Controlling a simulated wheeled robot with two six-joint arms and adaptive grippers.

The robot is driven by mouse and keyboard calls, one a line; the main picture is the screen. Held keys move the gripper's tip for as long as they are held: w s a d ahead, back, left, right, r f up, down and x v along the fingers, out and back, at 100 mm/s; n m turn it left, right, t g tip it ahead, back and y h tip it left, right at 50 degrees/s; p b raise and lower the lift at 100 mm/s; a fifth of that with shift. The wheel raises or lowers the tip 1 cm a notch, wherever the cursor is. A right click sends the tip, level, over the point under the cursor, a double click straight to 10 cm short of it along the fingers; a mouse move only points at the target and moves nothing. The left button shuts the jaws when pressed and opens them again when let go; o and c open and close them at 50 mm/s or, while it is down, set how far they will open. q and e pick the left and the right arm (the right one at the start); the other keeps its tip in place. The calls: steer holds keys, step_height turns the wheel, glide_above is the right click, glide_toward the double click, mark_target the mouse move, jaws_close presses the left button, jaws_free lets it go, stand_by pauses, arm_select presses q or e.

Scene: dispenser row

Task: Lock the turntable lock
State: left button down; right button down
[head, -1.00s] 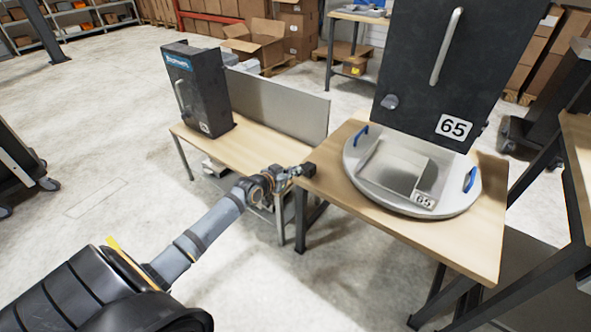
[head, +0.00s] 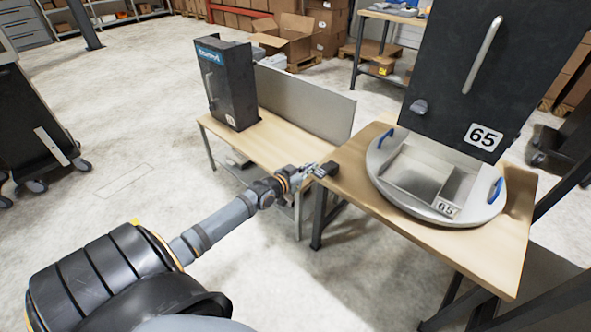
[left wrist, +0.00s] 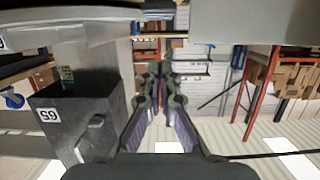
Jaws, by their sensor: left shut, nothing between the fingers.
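The round grey turntable (head: 392,200) lies on the right-hand wooden table (head: 350,165). It has a blue handle (head: 385,139) at its left and another blue handle (head: 495,190) at its right. I cannot make out which part is the lock. My left gripper (head: 326,170) is shut and empty, near that table's left edge and left of the turntable. Its fingers (left wrist: 165,70) show in the left wrist view, with nothing between them. My right gripper is out of view.
A dark cabinet (head: 475,75) marked 65, with a bar handle and a knob, stands behind the turntable. A smaller dark dispenser (head: 228,85) stands on the left table (head: 255,145) beside a metal panel (head: 305,100). The floor at left is clear up to a dark cart (head: 35,130).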

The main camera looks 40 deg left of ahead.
arm_select(q)
steer(key=p+v, duration=0.5)
steer(key=v, duration=0.2)
steer(key=shift+f+p, duration=0.2)
steer(key=shift+p, duration=0.1)
steer(key=shift+s, duration=0.15)
steer(key=s+a+f+n+g+y+p, duration=0.15)
steer(key=s+f+g, duration=0.25)
steer(key=s+f, duration=0.6)
steer(key=s+a+f+g+y+p, duration=0.1)
steer(key=s+f+g+p, duration=0.2)
steer(key=s+f, duration=0.75)
steer(key=s+d+f+g+p, duration=0.1)
steer(key=s+d+f+g, duration=0.1)
steer(key=s+d+f, duration=0.2)
steer(key=s+d+f+g, duration=0.3)
steer(key=s+f, duration=0.3)
steer(key=s, duration=0.4)
steer(key=s+d+f+m+g+p, duration=0.1)
steer(key=s+d+f+g, duration=0.1)
steer(key=s+d+f, duration=0.3)
steer(key=shift+s+f+h+p, duration=0.15)
steer(key=shift+s+h+p, duration=0.2)
steer(key=shift+s, duration=0.85)
